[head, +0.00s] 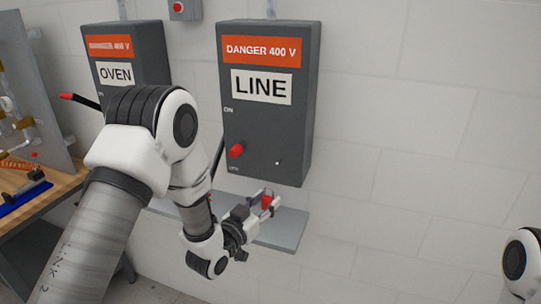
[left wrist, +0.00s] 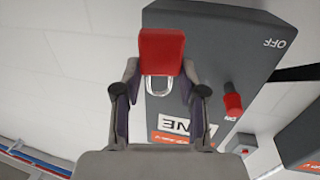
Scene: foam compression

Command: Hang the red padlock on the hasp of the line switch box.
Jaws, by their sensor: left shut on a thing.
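The red padlock (head: 267,203) is held between the fingertips of my left gripper (head: 265,201), in front of and below the line switch box (head: 262,125). In the left wrist view the padlock body (left wrist: 161,52) sits between the two fingers of the gripper (left wrist: 161,70), its metal shackle (left wrist: 159,86) showing against the grey box (left wrist: 212,55). The padlock looks apart from the box. A small light spot (head: 277,162) at the box's lower right may be the hasp; it is too small to tell. My right gripper is out of view.
A grey shelf (head: 287,233) lies below the box. The oven switch box (head: 121,63) hangs to the left, partly behind my left arm. The line box's red handle (head: 236,151) sticks out near its OFF label. The wall at right is clear.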

